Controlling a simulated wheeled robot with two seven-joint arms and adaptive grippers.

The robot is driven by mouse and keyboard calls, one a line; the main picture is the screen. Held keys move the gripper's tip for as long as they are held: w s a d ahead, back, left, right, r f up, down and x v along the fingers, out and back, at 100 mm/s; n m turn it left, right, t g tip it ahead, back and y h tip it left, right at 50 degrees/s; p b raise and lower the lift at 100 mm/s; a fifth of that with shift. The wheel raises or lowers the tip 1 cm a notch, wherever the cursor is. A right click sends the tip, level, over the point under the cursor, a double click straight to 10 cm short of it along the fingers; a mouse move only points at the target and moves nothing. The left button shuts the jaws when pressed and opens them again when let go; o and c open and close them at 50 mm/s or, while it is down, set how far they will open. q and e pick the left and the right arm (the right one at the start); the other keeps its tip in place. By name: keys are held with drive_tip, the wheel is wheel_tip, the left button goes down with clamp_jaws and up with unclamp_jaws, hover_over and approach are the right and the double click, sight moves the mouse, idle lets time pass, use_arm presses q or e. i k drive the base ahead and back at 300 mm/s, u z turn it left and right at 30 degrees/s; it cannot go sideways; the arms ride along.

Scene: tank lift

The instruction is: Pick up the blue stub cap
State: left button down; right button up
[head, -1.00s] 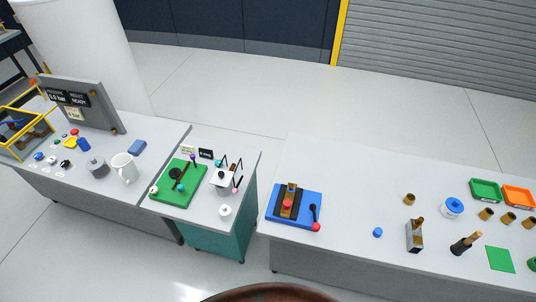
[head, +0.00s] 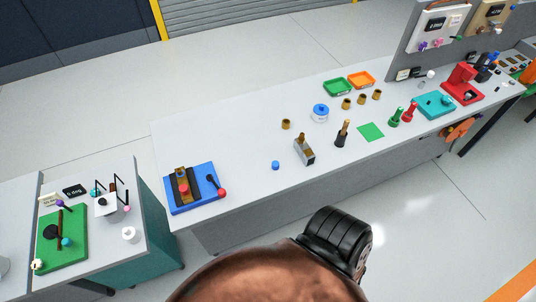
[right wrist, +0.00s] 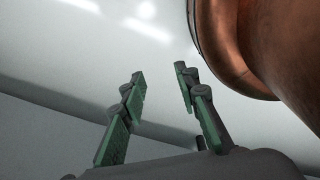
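A small blue cap (head: 275,165) lies on the grey table (head: 240,142) in the head view, left of a metal block with a brass top (head: 304,150). A larger blue-topped white round container (head: 320,113) stands farther back; I cannot tell from the picture alone which blue piece is the stub cap, though the small one looks like a cap. My right gripper (right wrist: 160,90) shows in the right wrist view with its two green-padded fingers apart and nothing between them. It is away from the table objects. My left gripper is not in view.
A blue fixture with a red knob (head: 194,187) sits at the table's left end. Several brass pieces, a dark tool (head: 342,134), a green square (head: 371,132) and green and orange trays (head: 361,79) lie to the right. The table's back left is clear.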

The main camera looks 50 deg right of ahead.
sight(276, 163)
drive_tip(key=u, duration=1.65)
drive_tip(key=k, duration=1.25)
drive_tip(key=z, duration=1.6)
